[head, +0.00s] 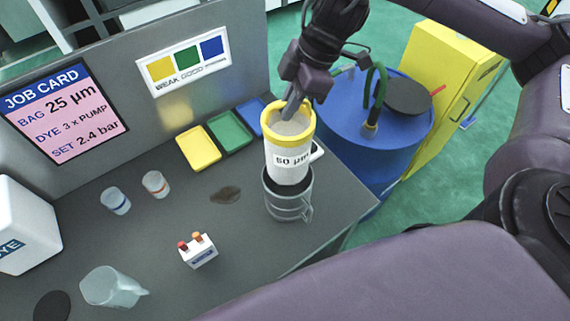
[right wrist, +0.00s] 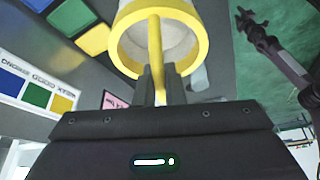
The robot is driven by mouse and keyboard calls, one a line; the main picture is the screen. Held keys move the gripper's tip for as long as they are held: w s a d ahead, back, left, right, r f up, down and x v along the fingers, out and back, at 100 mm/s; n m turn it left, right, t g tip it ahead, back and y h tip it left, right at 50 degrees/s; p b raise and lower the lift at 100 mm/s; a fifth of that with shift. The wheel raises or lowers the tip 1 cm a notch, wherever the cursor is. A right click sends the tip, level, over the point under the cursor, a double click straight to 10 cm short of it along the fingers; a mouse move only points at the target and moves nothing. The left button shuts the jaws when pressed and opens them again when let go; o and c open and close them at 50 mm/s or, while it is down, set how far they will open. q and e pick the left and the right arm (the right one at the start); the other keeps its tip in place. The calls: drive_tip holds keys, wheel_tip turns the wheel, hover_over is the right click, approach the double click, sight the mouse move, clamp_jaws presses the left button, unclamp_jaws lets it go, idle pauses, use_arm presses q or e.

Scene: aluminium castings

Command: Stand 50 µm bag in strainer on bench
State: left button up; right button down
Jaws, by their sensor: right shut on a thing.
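The 50 µm bag (head: 290,142) is white with a yellow rim and stands upright. In the right wrist view the rim and open mouth of the bag (right wrist: 200,58) show beyond the fingers (right wrist: 160,80). The strainer (head: 288,206), a grey see-through cup with a handle, stands on the bench (head: 235,270) directly under the bag. The bag's bottom overlaps the strainer's mouth; whether it is just above or slightly inside, I cannot tell. A dark arm, apparently my left gripper (right wrist: 270,45), shows in the right wrist view, fingers unclear.
Yellow (head: 198,148), green (head: 229,130) and blue (head: 253,115) pads lie behind the strainer. Two small cups (head: 155,184), a small white box with coloured caps (head: 198,251) and a clear jug (head: 110,287) stand left. A blue drum (head: 350,140) stands beyond the bench's right edge.

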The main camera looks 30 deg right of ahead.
wheel_tip(320, 180, down, 15)
drive_tip(key=b, duration=0.2)
drive_tip(key=shift+w+b, duration=0.15)
drive_tip(key=shift+b, duration=0.25)
drive_tip(key=shift+f, duration=1.6)
drive_tip(key=c, duration=2)
unclamp_jaws()
drive_tip(key=shift+f, duration=0.1)
drive_tip(key=o, duration=0.5)
